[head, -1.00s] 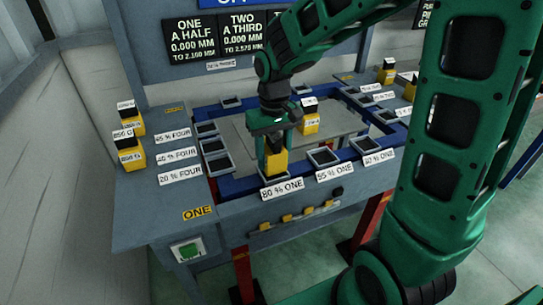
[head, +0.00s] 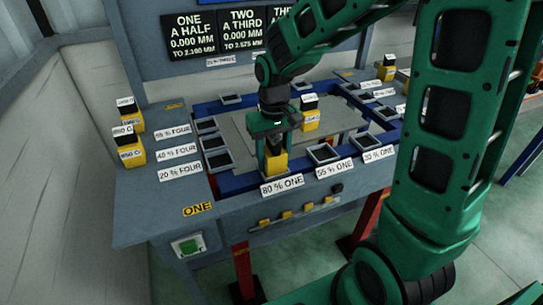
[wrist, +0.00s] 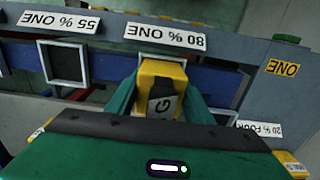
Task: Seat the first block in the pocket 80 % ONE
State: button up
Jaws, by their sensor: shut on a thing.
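My gripper (head: 272,148) is shut on a yellow block with a dark top (head: 276,164). It holds the block upright just behind the white label "80 % ONE" (head: 282,187) on the near rail. In the wrist view the block (wrist: 161,82) sits between the fingertips, with the label (wrist: 165,36) just beyond it. The pocket behind this label is mostly covered by the block and fingers. I cannot tell whether the block's lower end is inside it.
The empty pocket at "55 % ONE" (head: 323,154) is to the right. Another yellow block (head: 309,118) stands on the central plate behind my gripper. More yellow blocks (head: 132,150) stand on the left table edge. A pocket (head: 219,161) lies near on the left.

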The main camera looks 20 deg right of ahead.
aim_at(274, 137)
jog(key=o, duration=1.6)
notch_tip(274, 137, up, 11)
jog(key=shift+f, duration=0.15)
